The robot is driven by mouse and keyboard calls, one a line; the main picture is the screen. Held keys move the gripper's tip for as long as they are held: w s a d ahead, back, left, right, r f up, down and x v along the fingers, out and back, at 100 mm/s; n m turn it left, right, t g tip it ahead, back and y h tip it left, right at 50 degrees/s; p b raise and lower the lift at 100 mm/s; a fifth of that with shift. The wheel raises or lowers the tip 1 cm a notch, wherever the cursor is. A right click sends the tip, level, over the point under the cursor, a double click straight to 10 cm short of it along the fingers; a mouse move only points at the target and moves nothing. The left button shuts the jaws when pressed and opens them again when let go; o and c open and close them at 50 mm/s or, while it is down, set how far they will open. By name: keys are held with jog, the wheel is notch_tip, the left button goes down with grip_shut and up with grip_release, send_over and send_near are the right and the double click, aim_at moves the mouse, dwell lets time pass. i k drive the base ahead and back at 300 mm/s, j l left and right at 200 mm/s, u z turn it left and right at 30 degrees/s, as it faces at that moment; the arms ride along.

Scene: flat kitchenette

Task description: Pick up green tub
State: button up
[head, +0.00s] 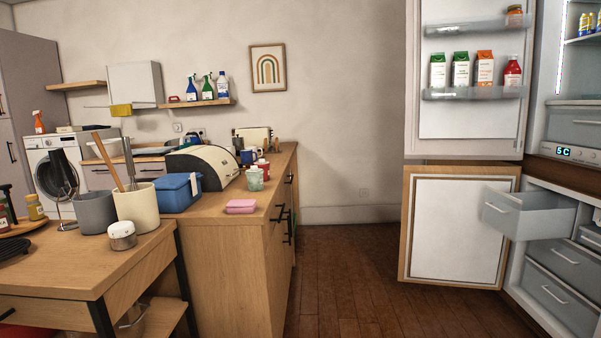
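A small pale green round container (255,180) stands upright on the wooden counter (215,207), left of centre in the head view. It is the only green tub-like thing I can make out, but it is too small to tell whether it is a tub or a cup. A red cup (263,169) stands just behind it, and a pink lidded box (240,206) lies in front of it. My gripper is not in view.
A blue box (177,192), a bread bin (203,166) and a utensil crock (138,209) stand left of the container. The fridge (572,215) is open at right, with a drawer (528,212) pulled out. The wooden floor (360,280) between is clear.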

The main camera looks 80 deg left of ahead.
aim_at(254, 178)
jog(key=j+u, duration=0.2)
jog(key=u, duration=2.35)
